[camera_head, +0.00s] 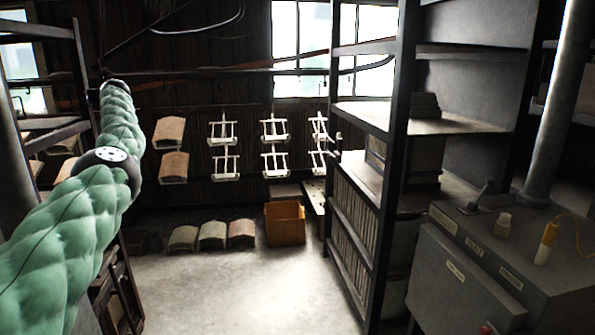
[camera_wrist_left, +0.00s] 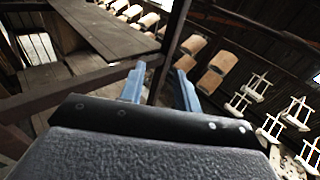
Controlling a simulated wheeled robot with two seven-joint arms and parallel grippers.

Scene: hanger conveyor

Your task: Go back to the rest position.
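My left arm, in a green padded sleeve, reaches from the lower left of the head view up to the back left. Its gripper cannot be made out there. In the left wrist view my left gripper (camera_wrist_left: 160,83) shows two blue fingers, apart with nothing between them. Beyond the fingertips are a dark post (camera_wrist_left: 172,45) and a dark wooden shelf (camera_wrist_left: 88,78). I cannot tell how far the fingertips are from them. My right gripper and right arm are in neither view.
White hangers (camera_head: 222,130) and curved tan tiles (camera_head: 169,132) hang at the back. More tiles (camera_head: 212,235) and an orange-brown crate (camera_head: 285,223) stand on the floor. A dark shelf rack (camera_head: 396,150) and grey control cabinet (camera_head: 470,285) fill the right. The middle floor (camera_head: 250,295) is clear.

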